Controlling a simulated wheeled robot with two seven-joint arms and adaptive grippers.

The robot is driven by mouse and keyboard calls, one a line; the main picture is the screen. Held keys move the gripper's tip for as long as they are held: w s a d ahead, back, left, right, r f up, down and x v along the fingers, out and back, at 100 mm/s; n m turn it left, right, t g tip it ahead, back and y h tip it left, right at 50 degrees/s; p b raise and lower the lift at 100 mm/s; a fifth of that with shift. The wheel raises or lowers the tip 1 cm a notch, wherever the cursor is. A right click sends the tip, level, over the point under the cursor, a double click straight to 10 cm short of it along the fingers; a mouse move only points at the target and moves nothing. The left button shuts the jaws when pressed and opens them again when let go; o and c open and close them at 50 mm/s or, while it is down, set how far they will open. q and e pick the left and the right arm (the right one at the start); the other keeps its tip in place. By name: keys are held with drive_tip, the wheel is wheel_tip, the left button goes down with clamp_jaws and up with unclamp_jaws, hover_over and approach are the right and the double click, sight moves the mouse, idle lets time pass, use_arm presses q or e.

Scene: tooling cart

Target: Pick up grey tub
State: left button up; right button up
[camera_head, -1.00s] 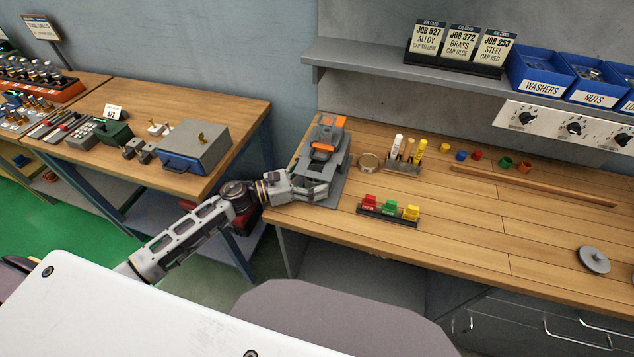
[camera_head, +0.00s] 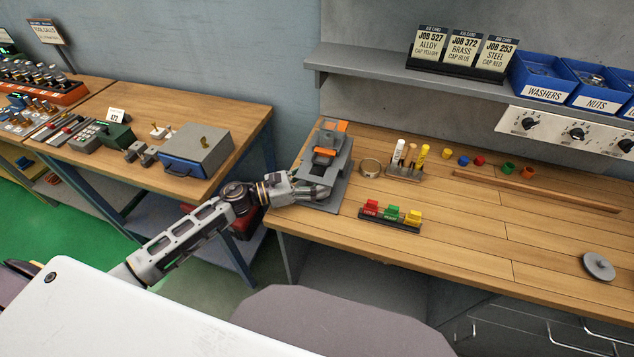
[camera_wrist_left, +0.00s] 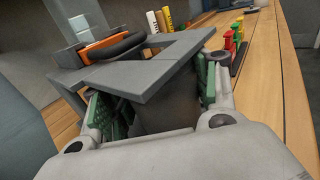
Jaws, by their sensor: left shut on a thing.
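The grey tub shows in the left wrist view as a dark grey wall (camera_wrist_left: 165,115) under a broad, flat rim, between green finger pads. My left gripper (camera_wrist_left: 155,90) is shut on it, with one finger at each side. In the head view my left gripper (camera_head: 320,192) is at the front of a grey and orange machine (camera_head: 330,150) at the bench's left end. There the tub is hard to tell apart from the machine's grey parts. The tub's underside is hidden, so I cannot tell if it is clear of its support. My right gripper is not in view.
A rack of red, green and yellow pieces (camera_head: 392,214) lies right of the gripper. A shelf (camera_head: 410,75) overhangs the back. The bench (camera_head: 480,225) is clear at middle right.

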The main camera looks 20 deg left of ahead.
use_arm(q)
drive_tip(key=shift+s+a, duration=0.35)
drive_tip(key=shift+a, duration=0.15)
drive_tip(key=b+v, duration=0.1)
drive_tip(key=v, duration=0.1)
drive_tip(key=shift+s+a, duration=0.2)
drive_tip(key=shift+a, duration=0.05)
drive_tip(key=b+v, duration=0.1)
drive_tip(key=v, duration=0.6)
drive_tip(key=shift+v, duration=1.05)
wheel_tip(320, 180, up, 14)
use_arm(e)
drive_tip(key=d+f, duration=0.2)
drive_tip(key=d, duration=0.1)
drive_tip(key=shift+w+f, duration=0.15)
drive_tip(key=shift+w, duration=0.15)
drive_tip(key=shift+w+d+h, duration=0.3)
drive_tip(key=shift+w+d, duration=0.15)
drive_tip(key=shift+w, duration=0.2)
